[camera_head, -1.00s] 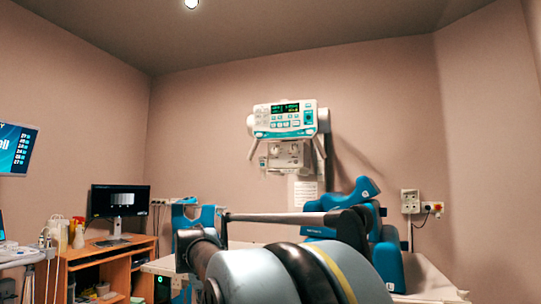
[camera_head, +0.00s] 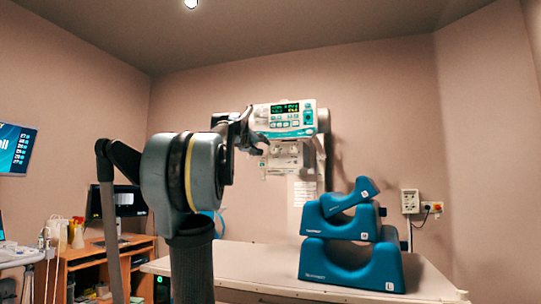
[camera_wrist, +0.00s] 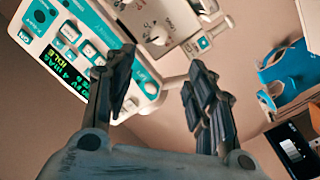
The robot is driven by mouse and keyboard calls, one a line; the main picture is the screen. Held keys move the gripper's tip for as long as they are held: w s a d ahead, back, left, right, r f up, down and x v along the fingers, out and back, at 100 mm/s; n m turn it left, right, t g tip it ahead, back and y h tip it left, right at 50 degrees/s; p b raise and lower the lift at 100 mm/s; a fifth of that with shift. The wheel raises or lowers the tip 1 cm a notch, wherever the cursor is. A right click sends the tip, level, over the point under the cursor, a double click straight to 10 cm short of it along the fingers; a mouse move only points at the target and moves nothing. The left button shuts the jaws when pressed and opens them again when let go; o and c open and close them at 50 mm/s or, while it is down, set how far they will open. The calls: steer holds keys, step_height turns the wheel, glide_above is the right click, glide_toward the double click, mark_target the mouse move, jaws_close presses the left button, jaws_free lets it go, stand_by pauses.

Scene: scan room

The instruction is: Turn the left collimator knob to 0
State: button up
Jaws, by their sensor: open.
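The collimator (camera_head: 286,158) is a pale box under the white and teal control panel (camera_head: 292,119) on the far wall. In the head view my gripper (camera_head: 262,140) is at the collimator's left. The dial setting is too small to read.
The control panel (camera_wrist: 75,55) is close beside my left finger in the wrist view. Blue foam supports (camera_head: 352,262) stand on the table (camera_head: 250,258) at the right. A desk (camera_head: 92,255) with a monitor is at the left.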

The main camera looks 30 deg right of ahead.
mark_target(273, 151)
steer(key=x, duration=1.7)
steer(key=shift+a, duration=0.1)
steer(key=c, duration=1.1)
